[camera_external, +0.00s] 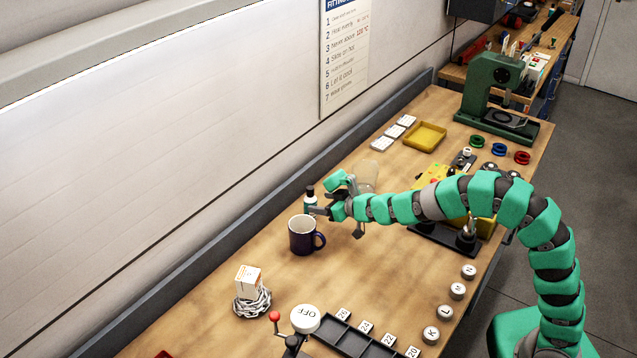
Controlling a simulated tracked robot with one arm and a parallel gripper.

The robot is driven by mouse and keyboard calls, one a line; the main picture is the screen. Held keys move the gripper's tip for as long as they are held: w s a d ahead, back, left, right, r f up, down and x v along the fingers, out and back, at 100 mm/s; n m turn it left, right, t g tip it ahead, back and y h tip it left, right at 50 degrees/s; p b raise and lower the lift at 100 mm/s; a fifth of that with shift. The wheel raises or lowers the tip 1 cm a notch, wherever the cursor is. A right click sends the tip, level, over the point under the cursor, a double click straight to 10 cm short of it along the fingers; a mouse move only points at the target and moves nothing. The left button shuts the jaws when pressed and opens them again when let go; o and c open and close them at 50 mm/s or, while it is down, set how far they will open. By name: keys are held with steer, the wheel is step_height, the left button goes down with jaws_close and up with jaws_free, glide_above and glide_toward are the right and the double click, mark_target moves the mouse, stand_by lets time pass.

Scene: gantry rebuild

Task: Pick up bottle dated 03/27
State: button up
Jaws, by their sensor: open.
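A small dark-capped bottle (310,198) with a pale label stands on the wooden bench, just behind the dark blue mug. Its label is too small to read, so I cannot tell its date. My gripper (325,197) is open at the end of my green arm, with its fingers close to the bottle's right side. I cannot tell whether a finger touches it. The lower part of the bottle is partly hidden by the mug and the gripper.
The blue mug (302,236) stands right in front of the bottle. A clear container (367,172) is behind my gripper. A white box on a chain coil (250,288) sits nearer. A yellow tray (425,136) and green press (495,90) stand farther back. Bench between mug and numbered rack is mostly clear.

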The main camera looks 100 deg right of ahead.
mark_target(315, 201)
steer(key=shift+b+x, duration=0.55)
steer(key=shift+x, duration=2.45)
steer(key=shift+c, duration=0.3)
steer(key=c, duration=1)
